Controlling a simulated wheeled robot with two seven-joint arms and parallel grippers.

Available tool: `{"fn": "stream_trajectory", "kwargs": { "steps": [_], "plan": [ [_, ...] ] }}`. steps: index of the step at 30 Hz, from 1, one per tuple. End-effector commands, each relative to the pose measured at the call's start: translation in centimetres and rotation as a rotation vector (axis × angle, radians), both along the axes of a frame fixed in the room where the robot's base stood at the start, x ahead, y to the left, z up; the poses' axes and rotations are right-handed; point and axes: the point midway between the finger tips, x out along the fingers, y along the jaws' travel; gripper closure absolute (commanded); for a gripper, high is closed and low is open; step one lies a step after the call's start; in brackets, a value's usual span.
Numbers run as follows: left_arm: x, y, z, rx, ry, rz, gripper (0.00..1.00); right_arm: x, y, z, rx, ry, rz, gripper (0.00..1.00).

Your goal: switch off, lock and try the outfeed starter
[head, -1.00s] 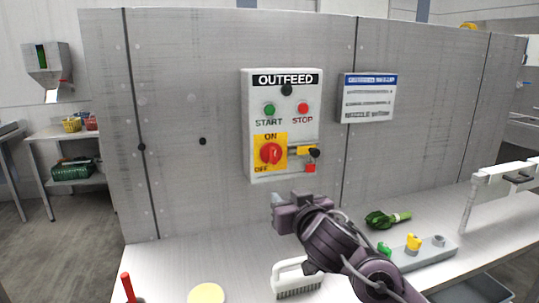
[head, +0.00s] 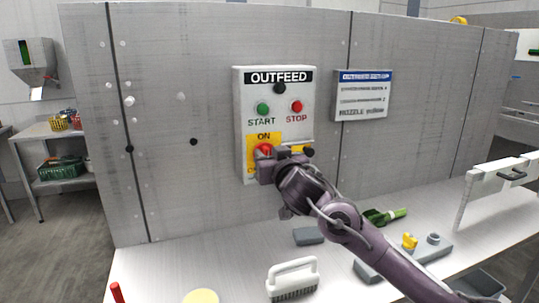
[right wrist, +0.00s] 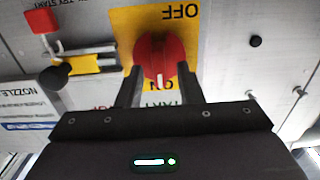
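The OUTFEED starter box (head: 241,130) is on the grey panel, with a green START button (head: 262,109) and red STOP button (head: 297,107). Its red rotary switch (head: 263,149) sits on a yellow plate, partly covered by my right gripper (head: 262,164). In the right wrist view, upside down, the red switch (right wrist: 160,58) has its white mark towards ON. My right gripper's fingers (right wrist: 160,85) are apart, one either side of the switch; contact is unclear. A red padlock (right wrist: 42,21) hangs beside the yellow hasp (right wrist: 88,64) and black knob (right wrist: 56,76). My left gripper is out of view.
A notice (head: 362,95) is right of the box. On the white counter (head: 170,262) are a white brush (head: 292,279), a grey block (head: 309,236), leafy greens (head: 385,216), a grey tray with a yellow piece (head: 410,242) and a pale disc (head: 201,297).

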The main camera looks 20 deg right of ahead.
Motion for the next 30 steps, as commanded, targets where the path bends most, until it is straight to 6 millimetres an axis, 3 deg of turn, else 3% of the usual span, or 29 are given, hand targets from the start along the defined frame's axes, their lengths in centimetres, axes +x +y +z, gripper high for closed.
{"fn": "stream_trajectory", "kwargs": {
  "steps": [4, 11, 23, 30],
  "plan": [
    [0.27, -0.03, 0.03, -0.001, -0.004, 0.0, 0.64, -0.02, 0.01, -0.01, 0.0, 0.0, 0.0, 0.69],
    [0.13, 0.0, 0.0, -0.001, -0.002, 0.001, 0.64, -0.04, 0.01, -0.01, 0.0, 0.0, 0.0, 0.99],
    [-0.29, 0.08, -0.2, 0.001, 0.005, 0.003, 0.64, -0.04, 0.04, -0.05, -0.038, -0.001, -0.001, 1.0],
    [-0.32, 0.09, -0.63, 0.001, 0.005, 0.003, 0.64, -0.04, 0.16, -0.13, -0.175, -0.005, -0.002, 1.0]
  ]
}}
